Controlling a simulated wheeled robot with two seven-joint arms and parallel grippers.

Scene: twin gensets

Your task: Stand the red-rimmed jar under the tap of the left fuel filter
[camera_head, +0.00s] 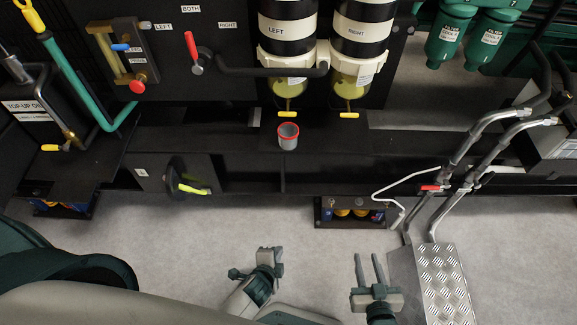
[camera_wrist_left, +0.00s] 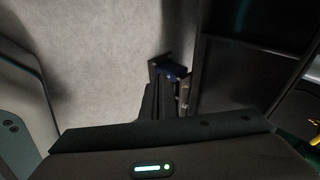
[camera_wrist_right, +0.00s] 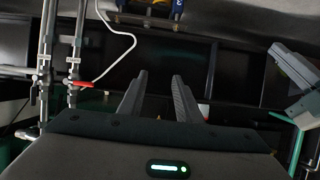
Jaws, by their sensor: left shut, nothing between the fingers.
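The red-rimmed jar (camera_head: 288,138), grey and upright, stands on the dark ledge just below the left fuel filter's yellow tap (camera_head: 286,114) in the head view. I cannot tell whether it is straight beneath the tap or nearer to me. The left fuel filter (camera_head: 287,32) has a black top labelled LEFT and a yellowish bowl. My left gripper (camera_head: 277,256) is shut and empty over the floor, well away from the jar; its fingers also show in the left wrist view (camera_wrist_left: 167,95). My right gripper (camera_head: 369,268) is open and empty; its parted fingers show in the right wrist view (camera_wrist_right: 159,90).
The right fuel filter (camera_head: 360,35) with its own yellow tap (camera_head: 349,115) hangs beside the left one. A red selector lever (camera_head: 192,48) is to the left. Steel pipes (camera_head: 470,165) and a tread-plate step (camera_head: 444,278) stand at right. The grey floor (camera_head: 200,235) is open.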

